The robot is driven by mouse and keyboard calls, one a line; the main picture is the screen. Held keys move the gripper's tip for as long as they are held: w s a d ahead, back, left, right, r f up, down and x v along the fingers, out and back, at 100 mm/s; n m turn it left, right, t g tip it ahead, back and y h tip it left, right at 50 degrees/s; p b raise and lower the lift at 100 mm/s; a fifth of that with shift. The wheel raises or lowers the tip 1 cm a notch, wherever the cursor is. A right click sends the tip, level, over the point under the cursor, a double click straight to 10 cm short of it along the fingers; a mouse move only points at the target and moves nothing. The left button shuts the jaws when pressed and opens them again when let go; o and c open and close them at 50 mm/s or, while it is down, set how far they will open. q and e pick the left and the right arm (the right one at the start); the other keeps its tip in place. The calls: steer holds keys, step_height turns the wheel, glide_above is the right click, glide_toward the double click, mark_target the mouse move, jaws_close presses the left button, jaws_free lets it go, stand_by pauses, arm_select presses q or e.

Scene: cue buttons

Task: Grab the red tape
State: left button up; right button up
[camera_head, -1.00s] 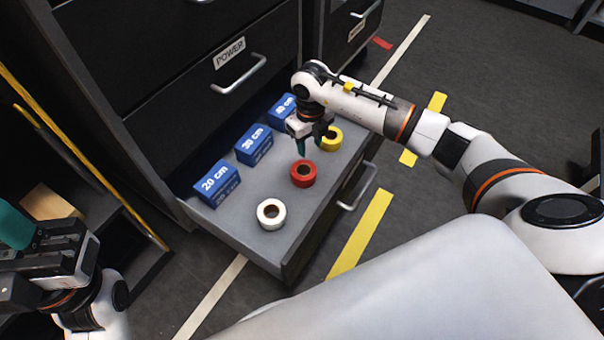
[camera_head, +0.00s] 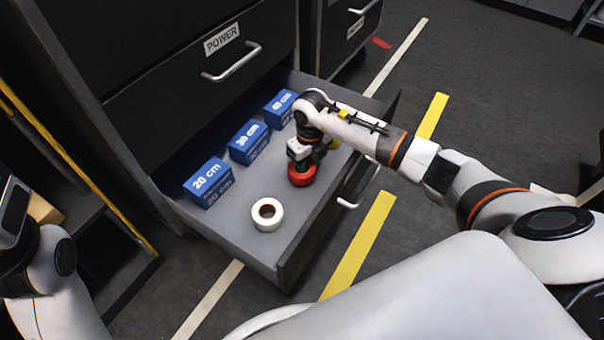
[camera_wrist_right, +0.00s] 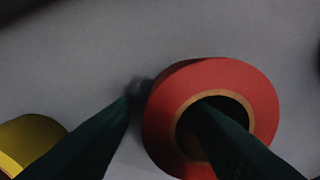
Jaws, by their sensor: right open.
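The red tape (camera_head: 302,177) is a roll lying flat in the open drawer. In the right wrist view the red tape (camera_wrist_right: 262,92) shows its tan core and dark hole. My right gripper (camera_head: 303,165) is down at the roll and open. In the wrist view one finger of my right gripper (camera_wrist_right: 168,100) reaches into the hole, and the other is outside the roll's left side, so the ring wall lies between them. Whether the fingers touch it I cannot tell. My left arm is at the left edge, its fingertips out of view.
A white tape roll (camera_head: 267,214) lies nearer the drawer's front left. A yellow roll (camera_wrist_right: 28,143) is beside the red one, mostly hidden by my arm in the head view. Blue blocks (camera_head: 209,182) line the drawer's back. The drawer (camera_head: 235,235) has raised walls.

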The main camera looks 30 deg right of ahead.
jaws_close()
steer(key=shift+r, duration=0.15)
